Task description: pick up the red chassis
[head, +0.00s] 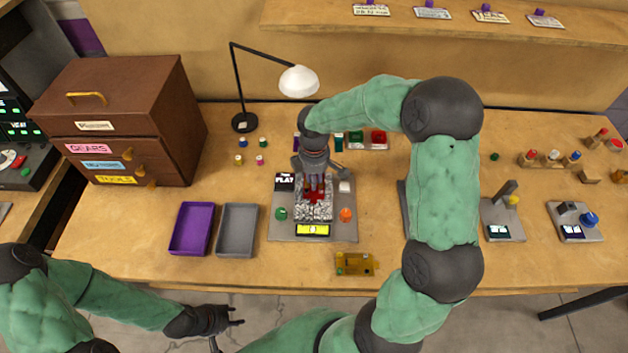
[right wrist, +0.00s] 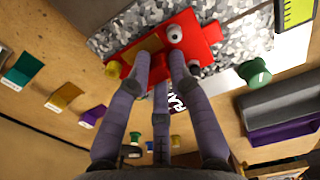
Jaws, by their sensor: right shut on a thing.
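The red chassis (head: 317,196) lies over the grey speckled bed (head: 313,212) of the board in the middle of the table. In the right wrist view the chassis (right wrist: 160,55) shows a yellow patch and a round white-and-grey part. My right gripper (head: 315,185) reaches down from above. Its purple-grey fingers (right wrist: 160,75) are shut on the chassis. I cannot tell whether the chassis still touches the bed. My left gripper (head: 222,320) hangs off the table's front edge at the lower left, fingers apart and empty.
A purple tray (head: 174,246) and a grey tray (head: 222,250) lie left of the board. A yellow-brown holder (head: 355,264) sits at the front edge. A lamp (head: 298,82) and a drawer cabinet (head: 120,115) stand behind. My right arm covers the table right of the board.

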